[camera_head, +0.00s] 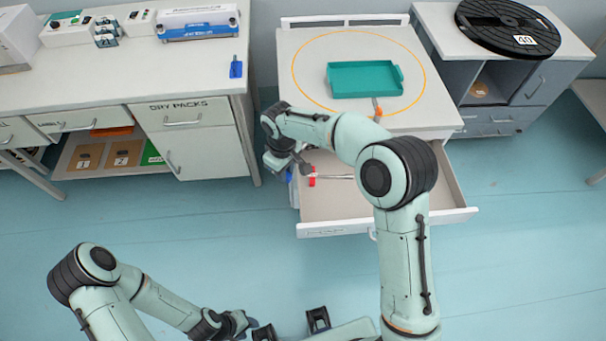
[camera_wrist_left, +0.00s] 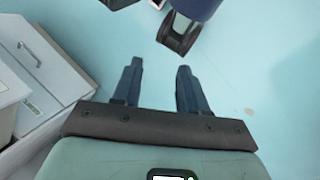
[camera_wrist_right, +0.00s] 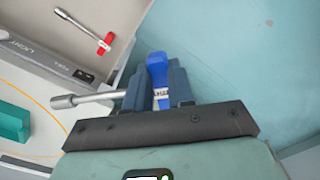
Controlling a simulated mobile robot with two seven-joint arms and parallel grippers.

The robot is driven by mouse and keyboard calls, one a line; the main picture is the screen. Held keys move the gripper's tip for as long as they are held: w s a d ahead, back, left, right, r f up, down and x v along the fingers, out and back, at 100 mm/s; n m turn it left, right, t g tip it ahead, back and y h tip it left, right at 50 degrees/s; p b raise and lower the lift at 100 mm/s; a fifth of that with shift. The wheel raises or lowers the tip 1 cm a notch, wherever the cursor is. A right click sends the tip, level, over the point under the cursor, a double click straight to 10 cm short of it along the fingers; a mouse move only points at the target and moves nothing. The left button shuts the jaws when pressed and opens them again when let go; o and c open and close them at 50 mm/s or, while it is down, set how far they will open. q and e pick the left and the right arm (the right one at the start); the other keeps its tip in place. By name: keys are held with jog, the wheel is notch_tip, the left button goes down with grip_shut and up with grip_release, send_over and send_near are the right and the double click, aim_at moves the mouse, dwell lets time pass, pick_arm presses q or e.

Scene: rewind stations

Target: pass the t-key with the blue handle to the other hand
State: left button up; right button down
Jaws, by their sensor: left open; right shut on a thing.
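The t-key with the blue handle (camera_wrist_right: 157,68) is held across the jaws of my right gripper (camera_wrist_right: 158,75). Its metal shaft (camera_wrist_right: 92,98) sticks out to the left in the right wrist view, ending in a socket. In the head view my right gripper (camera_head: 283,160) is over the left edge of the open drawer (camera_head: 345,205). My left gripper (camera_wrist_left: 159,66) is open and empty above the floor in the left wrist view. In the head view my left gripper (camera_head: 250,324) is low in the picture, well apart from the right one.
A t-key with a red handle (camera_wrist_right: 106,43) lies in the drawer. A teal tray (camera_head: 365,80) stands on the worktop inside an orange circle. The left bench (camera_head: 200,85) carries a blue tag (camera_head: 236,68). A black reel (camera_head: 507,28) lies at the right. Floor between the grippers is clear.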

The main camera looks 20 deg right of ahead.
pick_arm(q)
jog(key=w+d+r+m+t+h, duration=0.15)
jog(key=w+r, duration=0.25)
jog(key=w, duration=1)
jog(key=w+d+r+h, duration=0.15)
jog(key=w+r, duration=0.25)
jog(key=w, duration=1)
jog(key=w+r+m+h, duration=0.1)
jog(key=w+r, duration=0.4)
jog(key=r, duration=0.5)
jog(key=w+d+r+m+t+h, duration=0.1)
jog(key=w+r, duration=0.4)
jog(key=r, duration=0.6)
jog(key=w+r+m+h, duration=0.15)
jog(key=w+r, duration=0.25)
jog(key=r, duration=0.6)
jog(key=x, duration=1.1)
jog(key=shift+w+d+f, duration=0.2)
jog(key=shift+w+d, duration=0.05)
jog(key=shift+d, duration=0.05)
pick_arm(e)
jog(key=w+a+r+n, duration=0.4)
jog(key=a+r+n, duration=0.1)
jog(key=a+n, duration=0.3)
jog(key=shift+w+a+r, duration=0.15)
jog(key=shift+a+r, duration=0.05)
pick_arm(q)
jog(key=shift+y, duration=0.25)
jog(key=shift+c, duration=0.2)
